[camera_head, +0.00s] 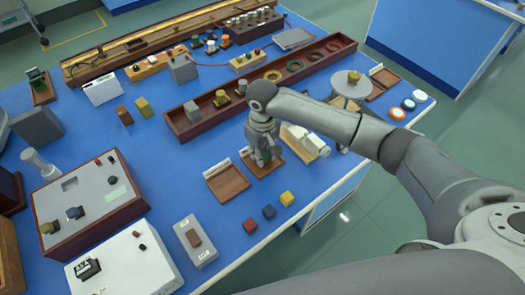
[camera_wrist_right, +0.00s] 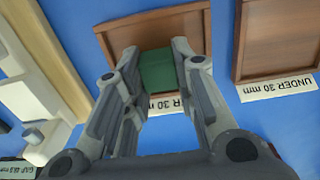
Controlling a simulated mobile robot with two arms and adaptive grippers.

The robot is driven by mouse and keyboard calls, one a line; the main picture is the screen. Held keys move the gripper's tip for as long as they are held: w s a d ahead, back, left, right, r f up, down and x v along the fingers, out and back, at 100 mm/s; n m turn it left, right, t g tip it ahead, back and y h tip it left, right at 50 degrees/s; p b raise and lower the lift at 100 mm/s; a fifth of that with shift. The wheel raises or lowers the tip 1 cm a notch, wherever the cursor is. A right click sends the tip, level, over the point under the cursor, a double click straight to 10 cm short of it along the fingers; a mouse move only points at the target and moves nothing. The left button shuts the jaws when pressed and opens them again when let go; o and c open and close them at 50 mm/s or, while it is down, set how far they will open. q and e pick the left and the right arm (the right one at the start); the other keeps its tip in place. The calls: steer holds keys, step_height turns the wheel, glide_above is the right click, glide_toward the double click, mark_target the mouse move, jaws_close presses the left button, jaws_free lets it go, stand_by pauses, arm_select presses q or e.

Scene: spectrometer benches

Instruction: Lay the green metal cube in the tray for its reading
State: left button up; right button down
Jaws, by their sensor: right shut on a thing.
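The green metal cube (camera_wrist_right: 157,70) is between the fingertips of my right gripper (camera_wrist_right: 155,62), which is shut on it. In the head view my right gripper (camera_head: 264,157) is low over a shallow brown wooden tray (camera_head: 262,173), and the cube is mostly hidden there. In the wrist view the cube is over the near part of this tray (camera_wrist_right: 150,18). I cannot tell whether it touches the tray floor. The tray's label is partly covered; "R 30 mm" shows. A second brown tray (camera_head: 228,184), labelled "UNDER 30 mm" in the wrist view (camera_wrist_right: 278,45), is empty. My left gripper is out of view.
A white device (camera_head: 305,141) stands close right of my gripper. A long brown rack (camera_head: 190,128) lies behind it. Red (camera_head: 250,226), blue (camera_head: 269,211) and yellow (camera_head: 287,198) cubes sit near the front edge.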

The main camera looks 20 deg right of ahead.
mark_target(263, 154)
steer(key=shift+f, duration=0.15)
steer(key=c, duration=1.2)
jaws_free()
steer(key=shift+f, duration=0.1)
step_height(263, 154, up, 12)
steer(key=shift+r+b, duration=0.2)
steer(key=shift+b, duration=0.4)
steer(key=shift+s+f, duration=0.1)
steer(key=shift+s, duration=0.05)
